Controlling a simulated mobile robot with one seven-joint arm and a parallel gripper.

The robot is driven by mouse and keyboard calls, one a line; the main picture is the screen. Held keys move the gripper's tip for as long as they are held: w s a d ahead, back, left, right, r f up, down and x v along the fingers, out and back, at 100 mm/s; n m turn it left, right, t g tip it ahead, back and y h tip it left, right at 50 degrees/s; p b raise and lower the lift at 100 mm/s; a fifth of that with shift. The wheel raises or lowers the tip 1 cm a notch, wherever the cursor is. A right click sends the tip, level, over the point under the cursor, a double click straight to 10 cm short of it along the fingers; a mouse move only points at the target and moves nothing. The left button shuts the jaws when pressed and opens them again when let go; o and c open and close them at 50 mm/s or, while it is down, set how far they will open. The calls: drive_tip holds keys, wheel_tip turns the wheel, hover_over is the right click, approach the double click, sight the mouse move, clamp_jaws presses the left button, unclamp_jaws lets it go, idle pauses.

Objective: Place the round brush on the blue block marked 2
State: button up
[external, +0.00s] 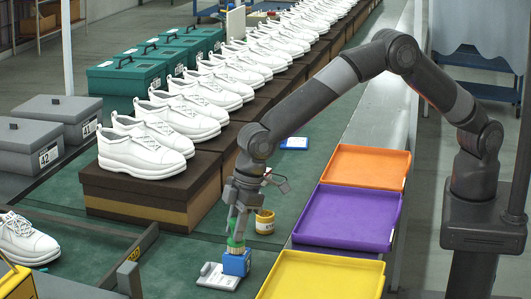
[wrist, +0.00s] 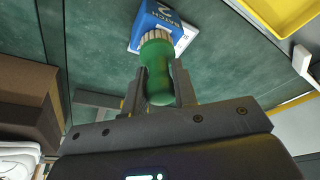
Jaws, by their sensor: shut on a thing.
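The round brush has a green handle and pale bristles; it shows in the wrist view (wrist: 158,75) and the external view (external: 236,244). My gripper (wrist: 158,88) is shut on its handle, with one finger on each side; it also shows in the external view (external: 237,228). The blue block marked 2 (wrist: 162,18) lies straight beyond the bristles, with "BATCH" and a 2 on its face. In the external view the block (external: 237,264) stands on the green surface directly under the brush. The bristles are at its top; I cannot tell whether they touch.
A white flat piece (external: 218,277) lies left of the block. A yellow jar (external: 265,221) stands behind it. Yellow (external: 325,278), purple (external: 348,217) and orange (external: 368,166) trays line the right. White shoes (external: 146,148) on brown boxes (external: 150,200) stand at left.

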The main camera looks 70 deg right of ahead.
drive_tip(key=shift+f, duration=0.15)
drive_tip(key=o, duration=1)
drive_tip(key=v, duration=1.2)
drive_tip(key=shift+r, duration=0.25)
drive_tip(key=shift+w, duration=0.1)
